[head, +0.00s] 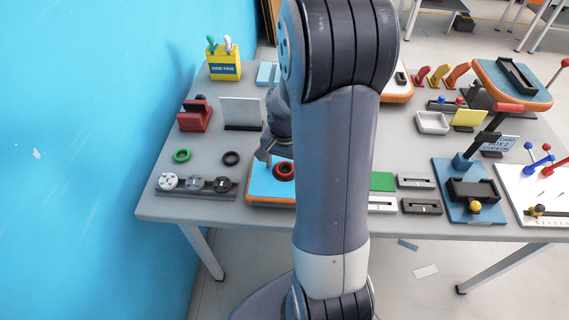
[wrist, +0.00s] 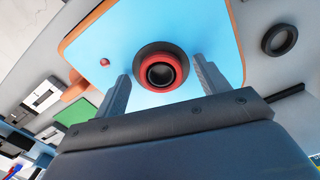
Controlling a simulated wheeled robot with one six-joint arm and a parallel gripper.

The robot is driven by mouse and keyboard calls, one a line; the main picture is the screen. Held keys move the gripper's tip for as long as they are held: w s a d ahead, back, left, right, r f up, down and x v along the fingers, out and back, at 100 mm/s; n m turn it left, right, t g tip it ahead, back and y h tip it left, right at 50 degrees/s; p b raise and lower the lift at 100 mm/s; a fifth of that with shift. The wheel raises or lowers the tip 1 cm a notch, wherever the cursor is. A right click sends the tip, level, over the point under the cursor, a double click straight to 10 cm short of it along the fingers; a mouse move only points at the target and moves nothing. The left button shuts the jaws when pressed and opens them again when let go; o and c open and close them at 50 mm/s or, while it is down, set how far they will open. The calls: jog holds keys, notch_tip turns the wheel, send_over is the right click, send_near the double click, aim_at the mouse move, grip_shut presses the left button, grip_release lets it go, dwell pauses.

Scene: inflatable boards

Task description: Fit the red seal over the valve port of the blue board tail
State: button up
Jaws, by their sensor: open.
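The blue board tail (head: 262,183) with an orange edge lies on the grey table, partly hidden behind my arm in the head view. It also shows in the wrist view (wrist: 210,30). The red seal (head: 284,171) sits on the board around a dark round port. In the wrist view the red seal (wrist: 160,54) rings the dark port (wrist: 160,75). My gripper (wrist: 158,75) is open, its fingers apart on either side below the seal and not touching it. In the head view my gripper (head: 264,157) is just left of the seal, above the board.
A green ring (head: 181,156) and a black ring (head: 231,158) lie left of the board. A rail with several round caps (head: 194,183) is at the front left. A blue fixture (head: 468,189) stands at the right.

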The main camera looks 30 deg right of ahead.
notch_tip(320, 180, up, 11)
jog(key=shift+f, duration=0.15)
dwell(0.4)
notch_tip(320, 180, down, 11)
jog(key=shift+r, duration=0.15)
jog(key=shift+r+p, duration=0.3)
dwell(0.4)
